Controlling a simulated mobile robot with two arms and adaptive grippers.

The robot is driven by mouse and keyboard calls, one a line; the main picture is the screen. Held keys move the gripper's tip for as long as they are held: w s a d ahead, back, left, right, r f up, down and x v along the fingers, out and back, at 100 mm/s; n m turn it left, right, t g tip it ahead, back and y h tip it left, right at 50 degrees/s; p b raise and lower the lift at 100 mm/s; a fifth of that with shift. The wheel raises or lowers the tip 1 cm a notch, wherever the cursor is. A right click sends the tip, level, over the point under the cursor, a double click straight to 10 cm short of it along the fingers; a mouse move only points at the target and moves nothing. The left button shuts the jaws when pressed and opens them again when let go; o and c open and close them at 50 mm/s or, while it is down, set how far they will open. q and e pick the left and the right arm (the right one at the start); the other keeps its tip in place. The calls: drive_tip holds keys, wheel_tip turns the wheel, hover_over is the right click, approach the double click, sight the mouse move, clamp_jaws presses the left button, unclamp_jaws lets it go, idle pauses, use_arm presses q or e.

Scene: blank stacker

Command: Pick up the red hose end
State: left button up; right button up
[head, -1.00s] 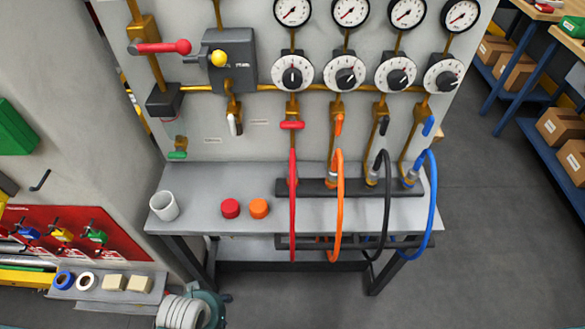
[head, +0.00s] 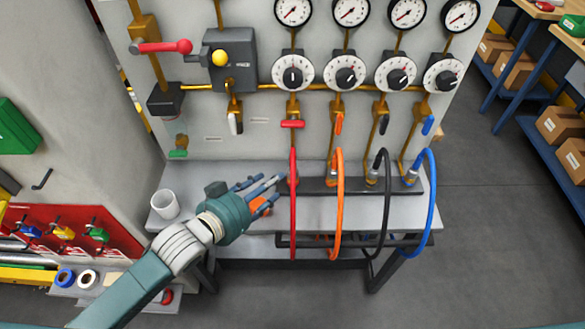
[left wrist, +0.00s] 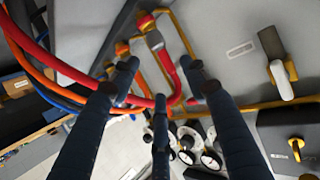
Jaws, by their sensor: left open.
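The red hose (head: 293,215) hangs in a loop in front of the bench, at the left of the row of hoses. My right gripper is not in view.
Orange (head: 338,215), black (head: 386,215) and blue (head: 433,205) hoses hang to the right. A white cup (head: 165,204) stands at the bench's left end. An orange cap (head: 260,206) is partly behind my fingers. The panel with gauges and dials rises behind.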

sight(293, 168)
use_arm(q)
drive_tip(key=p+x, duration=0.1)
drive_tip(key=x, duration=0.5)
drive_tip(key=shift+d+r, duration=0.1)
drive_tip(key=shift+r, duration=0.1)
drive_tip(key=p+x, duration=0.1)
drive_tip(key=x, duration=0.2)
drive_tip(key=shift+w+d, duration=0.1)
drive_tip(key=shift+w+d+f, duration=0.2)
drive_tip(key=shift+w+f, duration=0.1)
drive_tip(key=shift+r, duration=0.15)
clamp_jaws()
